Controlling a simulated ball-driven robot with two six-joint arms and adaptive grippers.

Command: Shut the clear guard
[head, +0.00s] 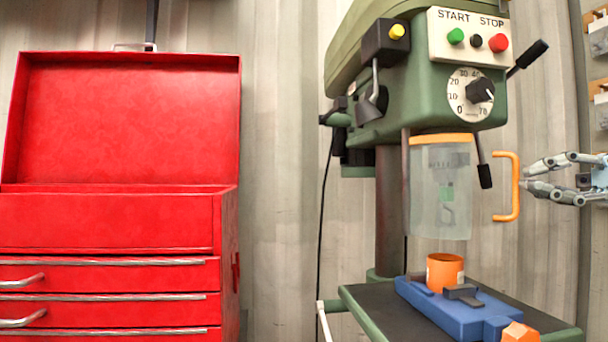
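The clear guard (427,195) hangs under the head of the green drill press (430,110), with an orange strip along its top edge. Its orange handle (515,187) stands out to the right of the clear panel. My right gripper (524,178) comes in from the right edge. Its fingers are apart and empty, with the tips close beside the handle's right side; whether they touch it I cannot tell. My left gripper is not in view.
A blue vise (460,310) and an orange cup-like piece (445,271) sit on the drill table (365,308) below the guard. A red tool chest (105,220) with a raised lid stands at left. Shelves with bins (598,100) line the right edge.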

